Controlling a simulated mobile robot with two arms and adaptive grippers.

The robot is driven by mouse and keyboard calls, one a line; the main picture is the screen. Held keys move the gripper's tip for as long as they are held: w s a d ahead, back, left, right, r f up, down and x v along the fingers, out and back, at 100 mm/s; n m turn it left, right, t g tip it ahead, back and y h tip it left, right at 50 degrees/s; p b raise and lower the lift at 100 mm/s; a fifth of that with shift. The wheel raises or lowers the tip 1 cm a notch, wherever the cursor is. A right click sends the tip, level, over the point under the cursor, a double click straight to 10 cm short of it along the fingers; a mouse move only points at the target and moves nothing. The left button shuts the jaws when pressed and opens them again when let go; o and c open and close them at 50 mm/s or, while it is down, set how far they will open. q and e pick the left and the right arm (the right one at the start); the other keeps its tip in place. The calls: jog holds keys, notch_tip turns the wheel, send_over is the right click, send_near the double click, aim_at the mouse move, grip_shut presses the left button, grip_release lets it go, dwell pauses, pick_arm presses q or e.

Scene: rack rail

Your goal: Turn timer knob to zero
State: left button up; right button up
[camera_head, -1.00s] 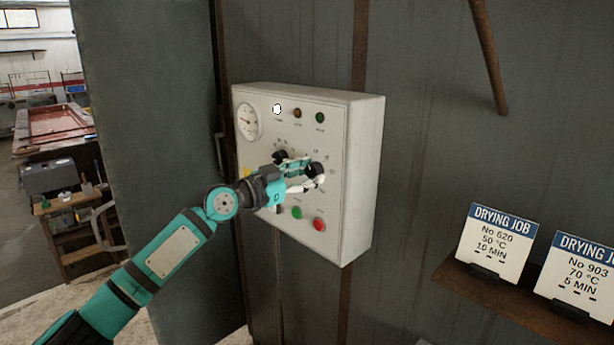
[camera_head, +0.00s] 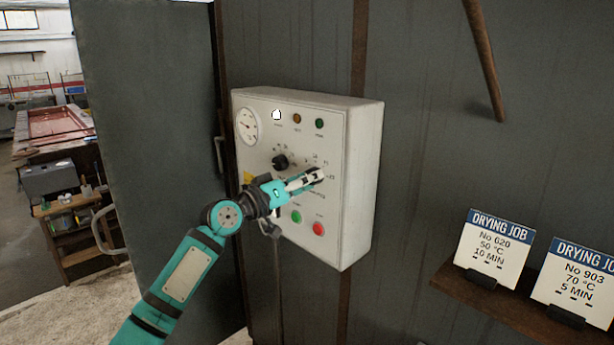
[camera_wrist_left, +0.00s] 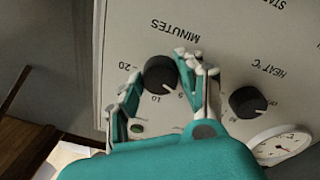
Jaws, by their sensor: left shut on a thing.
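The timer knob, black and marked MINUTES, shows in the left wrist view (camera_wrist_left: 160,75) on the pale control box (camera_head: 362,185). My left gripper (camera_head: 312,176) has its fingers on both sides of this knob and is shut on it. In the left wrist view the gripper (camera_wrist_left: 158,84) shows the knob between its fingertips, with the 20 and 10 marks beside it. In the head view the fingers hide most of the knob. The black heat knob (camera_head: 280,162) is free, up and left of the gripper. My right gripper is not in view.
Below the gripper are a green button (camera_head: 296,216) and a red button (camera_head: 318,229). A dial gauge (camera_head: 247,126) and lamps sit above. Drying job cards (camera_head: 492,248) stand on a shelf at right, reading 10 MIN and 5 MIN.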

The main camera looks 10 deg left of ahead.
pick_arm(q)
jog(key=shift+r+n+t+p, duration=0.1)
jog(key=shift+n+t+p, duration=0.2)
jog(key=shift+n+p, duration=2.35)
jog(key=shift+n+y+b, duration=0.3)
jog(key=shift+n+b, duration=0.3)
jog(key=shift+n, duration=0.25)
jog(key=o, duration=1.2)
jog(key=shift+c, duration=0.2)
jog(key=shift+s, duration=0.1)
